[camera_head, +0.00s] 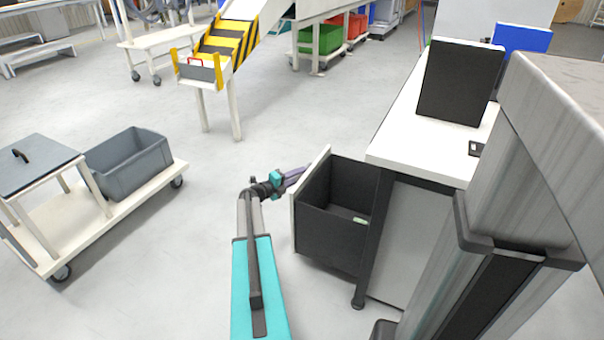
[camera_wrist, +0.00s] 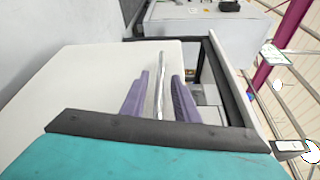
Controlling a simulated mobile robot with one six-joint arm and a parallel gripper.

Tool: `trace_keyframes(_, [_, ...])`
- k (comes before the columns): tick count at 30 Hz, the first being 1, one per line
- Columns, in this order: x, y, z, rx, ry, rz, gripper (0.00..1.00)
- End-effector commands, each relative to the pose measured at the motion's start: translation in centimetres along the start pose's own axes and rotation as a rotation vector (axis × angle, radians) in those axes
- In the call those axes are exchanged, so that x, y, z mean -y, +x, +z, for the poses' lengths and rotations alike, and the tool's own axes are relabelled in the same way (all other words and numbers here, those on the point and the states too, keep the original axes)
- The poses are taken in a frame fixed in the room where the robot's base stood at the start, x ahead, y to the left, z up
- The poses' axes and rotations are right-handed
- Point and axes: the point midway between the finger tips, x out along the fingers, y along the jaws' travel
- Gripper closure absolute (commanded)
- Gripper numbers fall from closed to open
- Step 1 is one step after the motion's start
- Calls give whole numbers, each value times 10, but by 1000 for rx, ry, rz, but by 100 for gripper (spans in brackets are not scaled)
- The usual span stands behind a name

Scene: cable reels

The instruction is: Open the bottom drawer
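A deep dark drawer (camera_head: 328,236) with a pale front stands pulled out from under the white-topped desk (camera_head: 395,140). Its inside is visible from above. In the wrist view its pale front panel (camera_wrist: 85,85) fills the left side, with a thin silver handle bar (camera_wrist: 160,82). My gripper (camera_head: 298,176) is at the outer side of the drawer front. In the wrist view my gripper's purple fingers (camera_wrist: 160,95) stand on both sides of the bar, with gaps showing. Other drawer fronts are hidden in the head view.
A black monitor (camera_head: 460,82) stands on the desk. A trolley (camera_head: 165,185) with a grey bin (camera_head: 128,165) is at the left. The floor between trolley and drawer is clear.

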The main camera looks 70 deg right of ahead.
Motion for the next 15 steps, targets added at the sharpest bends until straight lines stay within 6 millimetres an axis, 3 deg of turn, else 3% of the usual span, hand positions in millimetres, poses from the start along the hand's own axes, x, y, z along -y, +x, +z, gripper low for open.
trace_keyframes(15, [2, -84, 0, 2, -1, 0, 72])
